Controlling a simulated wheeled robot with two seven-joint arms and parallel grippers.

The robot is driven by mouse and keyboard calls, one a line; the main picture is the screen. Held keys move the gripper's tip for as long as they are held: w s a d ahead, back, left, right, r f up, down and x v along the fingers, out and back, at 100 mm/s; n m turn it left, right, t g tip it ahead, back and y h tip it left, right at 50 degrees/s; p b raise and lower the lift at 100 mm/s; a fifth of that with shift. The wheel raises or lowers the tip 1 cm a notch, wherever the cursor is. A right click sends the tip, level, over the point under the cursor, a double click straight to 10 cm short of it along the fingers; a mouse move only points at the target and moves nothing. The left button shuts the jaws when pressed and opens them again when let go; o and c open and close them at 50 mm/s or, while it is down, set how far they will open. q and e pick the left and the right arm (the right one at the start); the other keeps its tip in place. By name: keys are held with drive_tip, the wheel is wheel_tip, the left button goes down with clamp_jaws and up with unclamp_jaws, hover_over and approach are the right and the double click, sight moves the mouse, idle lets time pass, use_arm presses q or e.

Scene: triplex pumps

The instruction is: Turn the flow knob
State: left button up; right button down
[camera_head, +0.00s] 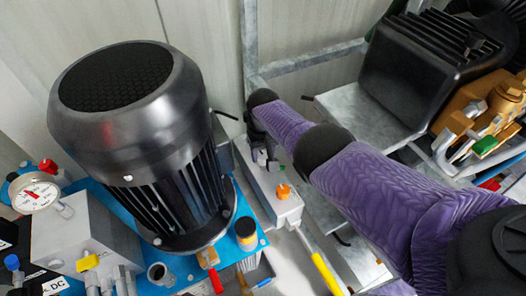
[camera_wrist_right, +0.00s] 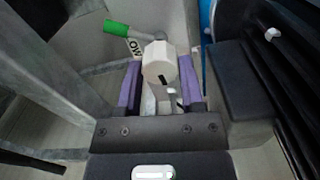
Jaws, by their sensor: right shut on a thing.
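The flow knob (camera_wrist_right: 157,62) is a pale, many-sided knob with a dark mark on its side, seen in the right wrist view. Beside it is a label (camera_wrist_right: 135,47) of which the letters "OW" show. My right gripper (camera_wrist_right: 161,84) has its purple fingers on either side of the knob and is shut on it. In the head view my right gripper (camera_head: 264,156) is at the far end of the purple arm, above a grey block (camera_head: 272,200). There the knob is mostly hidden. My left gripper is not in view.
A large black motor (camera_head: 135,120) stands left of my right arm, on a blue plate (camera_head: 125,208). An orange knob (camera_head: 284,191) is on the grey block. Another motor (camera_head: 425,70) is at right.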

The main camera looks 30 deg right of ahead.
sight(263, 155)
drive_tip(key=shift+c, duration=1.8)
unclamp_jaws()
drive_tip(key=shift+o, duration=0.7)
use_arm(q)
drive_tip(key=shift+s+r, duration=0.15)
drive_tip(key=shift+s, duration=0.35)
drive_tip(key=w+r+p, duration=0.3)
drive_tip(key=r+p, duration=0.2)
drive_tip(key=p, duration=0.1)
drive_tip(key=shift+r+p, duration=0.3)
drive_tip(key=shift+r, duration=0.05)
use_arm(e)
wheel_tip(263, 155, up, 10)
